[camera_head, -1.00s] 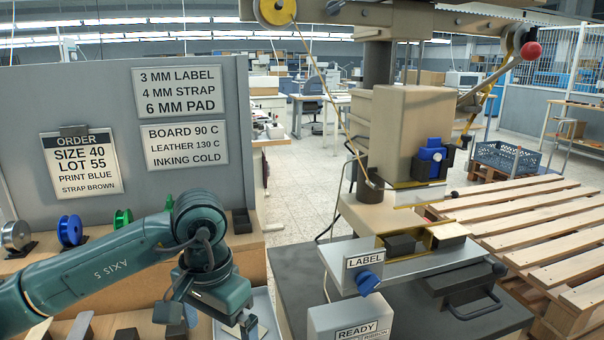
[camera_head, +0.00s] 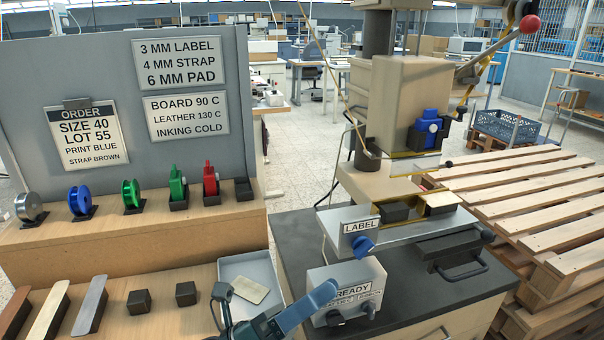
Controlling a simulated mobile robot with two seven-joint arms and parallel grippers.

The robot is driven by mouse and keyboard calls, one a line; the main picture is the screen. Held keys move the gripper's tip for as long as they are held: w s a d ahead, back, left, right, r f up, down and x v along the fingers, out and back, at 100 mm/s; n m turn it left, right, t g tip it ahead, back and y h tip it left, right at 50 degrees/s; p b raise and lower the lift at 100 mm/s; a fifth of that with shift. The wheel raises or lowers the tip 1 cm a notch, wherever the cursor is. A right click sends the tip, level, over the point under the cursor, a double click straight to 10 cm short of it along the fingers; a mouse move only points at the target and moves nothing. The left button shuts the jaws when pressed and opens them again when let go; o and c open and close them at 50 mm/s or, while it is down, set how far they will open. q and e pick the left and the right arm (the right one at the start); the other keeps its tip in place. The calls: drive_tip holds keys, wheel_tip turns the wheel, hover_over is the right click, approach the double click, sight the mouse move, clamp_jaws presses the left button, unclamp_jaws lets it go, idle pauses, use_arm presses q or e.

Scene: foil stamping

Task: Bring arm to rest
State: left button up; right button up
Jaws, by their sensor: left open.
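My left gripper (camera_head: 262,318), dark teal, is at the bottom edge of the head view, partly cut off by the frame. It is open, with nothing visible in it. It is in front of a light grey tray (camera_head: 233,266) and the left side of the READY control box (camera_head: 352,284). A pale flat plate (camera_head: 250,289) lies in the tray, just beyond the gripper. I cannot tell whether the gripper touches the tray or the box. The rest of my left arm is out of view, and my right gripper does not show.
The stamping press (camera_head: 405,110) stands at the right, with a LABEL sign (camera_head: 361,226) on its front. Several foil spools, including a blue one (camera_head: 79,203), stand on a wooden shelf (camera_head: 150,236). Strips and dark blocks lie on the lower bench (camera_head: 110,322). A wooden pallet (camera_head: 535,210) is at far right.

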use_arm(q)
drive_tip(key=w+a+f+n+t+y, duration=0.1)
drive_tip(key=a+f+n+t+y, duration=0.5)
drive_tip(key=n, duration=0.7)
drive_tip(key=w+a+f+n+t+y, duration=0.1)
drive_tip(key=a+f+n+y, duration=0.3)
drive_tip(key=f+n+y, duration=0.65)
drive_tip(key=s+a+f+n+g+y+p, duration=0.1)
drive_tip(key=s+a+f+n+g, duration=0.4)
drive_tip(key=s+f+n, duration=0.5)
wheel_tip(320, 180, down, 2)
drive_tip(key=shift+s+a+n+y, duration=0.4)
drive_tip(key=shift+a+n+y, duration=0.25)
drive_tip(key=shift+n, duration=0.6)
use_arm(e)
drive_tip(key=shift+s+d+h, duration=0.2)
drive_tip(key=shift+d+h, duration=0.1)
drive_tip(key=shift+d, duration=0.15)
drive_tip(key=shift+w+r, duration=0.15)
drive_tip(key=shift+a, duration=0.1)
